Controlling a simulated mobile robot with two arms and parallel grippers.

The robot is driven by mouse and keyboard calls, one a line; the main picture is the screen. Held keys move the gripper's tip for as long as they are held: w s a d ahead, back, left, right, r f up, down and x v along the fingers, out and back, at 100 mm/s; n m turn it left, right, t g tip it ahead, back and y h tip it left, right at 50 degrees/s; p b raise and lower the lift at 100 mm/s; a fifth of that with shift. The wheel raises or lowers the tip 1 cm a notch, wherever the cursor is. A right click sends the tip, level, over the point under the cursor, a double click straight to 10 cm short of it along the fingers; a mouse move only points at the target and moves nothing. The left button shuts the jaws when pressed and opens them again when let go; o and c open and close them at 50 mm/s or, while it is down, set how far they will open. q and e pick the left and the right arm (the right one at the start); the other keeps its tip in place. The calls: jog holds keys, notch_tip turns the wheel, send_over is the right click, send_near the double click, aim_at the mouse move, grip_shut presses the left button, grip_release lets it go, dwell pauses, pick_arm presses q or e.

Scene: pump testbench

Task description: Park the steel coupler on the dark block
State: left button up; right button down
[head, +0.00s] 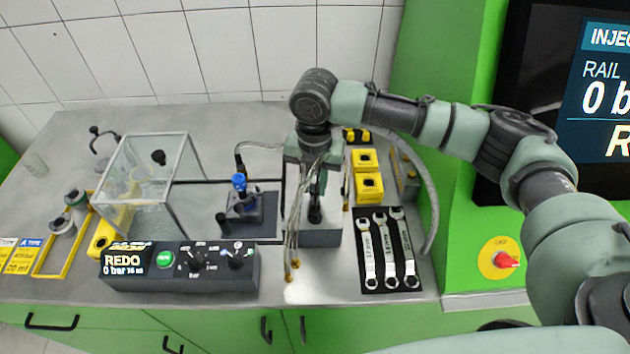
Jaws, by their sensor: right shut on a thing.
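My right gripper (315,192) points down over the bench, to the right of the glass box. It is shut on a slim dark piece (315,213), which I take to be the steel coupler; the fingers and hanging lines hide much of it. The dark block (320,238) stands on the bench directly below, and the held piece reaches down to about its top in the picture. I cannot tell whether they touch. My left gripper is out of view.
Thin lines with brass ends (291,270) hang left of the block. Wrenches on a black mat (388,285) lie to the right, with yellow blocks (368,186) behind. A blue-topped fixture (242,203), glass box (150,195) and control panel (180,268) stand left.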

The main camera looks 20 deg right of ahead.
jog(key=shift+f+p, duration=0.3)
jog(key=shift+f, duration=0.35)
dwell(0.9)
jog(key=c, duration=1.2)
grip_release()
notch_tip(320, 180, up, 5)
jog(key=p, duration=0.5)
jog(key=shift+r+p, duration=0.15)
jog(key=shift+p, duration=0.25)
jog(key=shift+r+p, duration=0.45)
jog(key=shift+r, duration=0.45)
